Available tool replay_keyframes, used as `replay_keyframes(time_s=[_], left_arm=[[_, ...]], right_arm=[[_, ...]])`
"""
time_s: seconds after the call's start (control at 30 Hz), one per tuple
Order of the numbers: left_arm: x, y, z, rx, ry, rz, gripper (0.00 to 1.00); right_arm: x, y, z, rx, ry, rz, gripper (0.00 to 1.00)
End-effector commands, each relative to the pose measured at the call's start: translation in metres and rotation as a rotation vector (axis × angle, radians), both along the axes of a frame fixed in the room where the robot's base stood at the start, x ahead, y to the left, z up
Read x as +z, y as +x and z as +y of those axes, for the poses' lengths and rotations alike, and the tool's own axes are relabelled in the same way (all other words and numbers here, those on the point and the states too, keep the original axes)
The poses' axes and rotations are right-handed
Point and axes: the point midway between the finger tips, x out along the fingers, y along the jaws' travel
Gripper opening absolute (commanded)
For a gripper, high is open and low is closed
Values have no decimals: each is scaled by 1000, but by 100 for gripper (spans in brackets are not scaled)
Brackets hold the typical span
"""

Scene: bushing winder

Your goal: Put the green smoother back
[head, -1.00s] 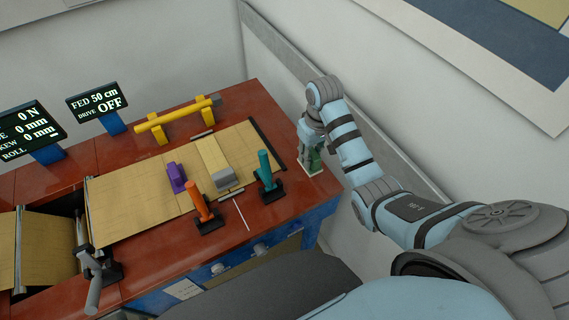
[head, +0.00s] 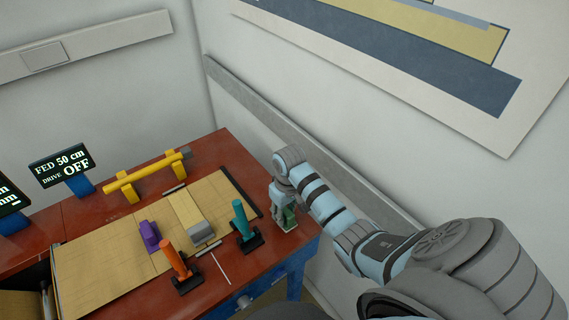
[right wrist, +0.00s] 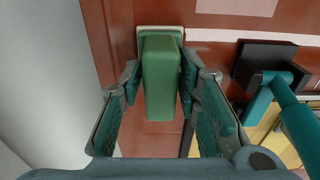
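The green smoother, a green block, shows in the right wrist view (right wrist: 162,80) and partly in the head view (head: 289,216). It is upright on or just above a small white pad (right wrist: 187,34) at the table's right end; exact contact is hidden. My right gripper (right wrist: 162,84) has a fingertip close against each side of the block and looks shut on it. In the head view, my right gripper (head: 284,210) hides part of the block. My left gripper is not in view.
The red table (head: 205,148) holds a teal-handled tool (head: 241,222), an orange-handled tool (head: 176,262), a purple block (head: 149,236) and a grey block (head: 201,232). A yellow bar (head: 146,175) lies at the back. The wall is close beyond the right edge.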

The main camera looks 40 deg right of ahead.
Motion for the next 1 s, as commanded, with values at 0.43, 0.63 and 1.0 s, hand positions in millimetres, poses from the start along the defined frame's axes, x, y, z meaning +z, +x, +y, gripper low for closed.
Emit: replay_keyframes(time_s=[0.43, 0.63, 1.0], left_arm=[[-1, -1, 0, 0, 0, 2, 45], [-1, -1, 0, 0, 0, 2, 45], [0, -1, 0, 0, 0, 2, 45]], right_arm=[[15, 1, 0, 0, 0, -5, 41], [60, -2, -1, 2, -1, -5, 41], [78, -4, -1, 0, 0, 0, 41]])
